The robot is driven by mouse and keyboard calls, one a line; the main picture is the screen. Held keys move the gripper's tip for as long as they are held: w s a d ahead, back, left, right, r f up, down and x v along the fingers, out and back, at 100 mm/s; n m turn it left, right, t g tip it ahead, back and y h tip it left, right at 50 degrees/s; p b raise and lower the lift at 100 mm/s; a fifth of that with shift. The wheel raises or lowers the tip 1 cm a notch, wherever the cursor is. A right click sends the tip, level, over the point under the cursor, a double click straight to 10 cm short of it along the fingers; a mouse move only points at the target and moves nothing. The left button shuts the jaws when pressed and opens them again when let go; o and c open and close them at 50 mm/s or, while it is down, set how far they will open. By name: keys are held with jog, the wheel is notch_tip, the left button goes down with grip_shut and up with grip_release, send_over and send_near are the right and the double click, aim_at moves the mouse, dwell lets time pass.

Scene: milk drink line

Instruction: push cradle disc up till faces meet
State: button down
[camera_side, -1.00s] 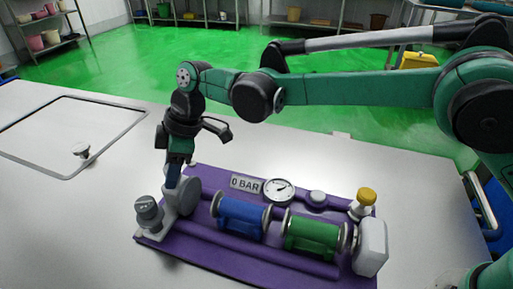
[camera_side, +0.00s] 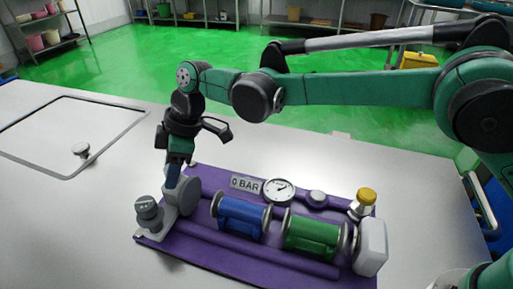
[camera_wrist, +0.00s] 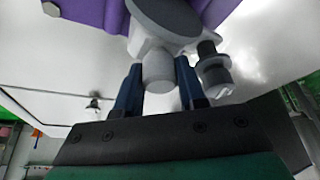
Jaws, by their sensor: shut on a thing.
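The grey cradle disc (camera_side: 189,196) stands upright at the left end of the purple base (camera_side: 215,262), and shows at the top of the wrist view (camera_wrist: 172,14). My gripper (camera_wrist: 158,88) is shut on the pale round stub (camera_wrist: 158,70) behind the disc, one blue finger on each side. In the side view my gripper (camera_side: 174,190) comes down steeply beside the disc and partly hides the stub. The blue spool (camera_side: 240,219) lies right of the disc, with a narrow gap seen between the disc and its left flange. The green spool (camera_side: 311,236) lies farther right.
A grey knob (camera_side: 148,210) stands close left of my gripper. Behind the spools are a "0 BAR" plate (camera_side: 245,184), a round gauge (camera_side: 279,190) and a yellow-capped fitting (camera_side: 365,198). A white end block (camera_side: 371,247) closes the right end. The steel table at left is mostly clear.

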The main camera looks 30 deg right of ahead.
aim_at(218, 195)
dwell(0.3)
jog(key=s+d, duration=0.5)
jog(key=shift+s+d, duration=0.35)
jog(key=shift+d, duration=0.05)
jog(key=c, duration=0.8)
grip_release()
jog(key=v, duration=0.5)
jog(key=shift+d+r, duration=0.1)
jog(key=shift+r, duration=0.25)
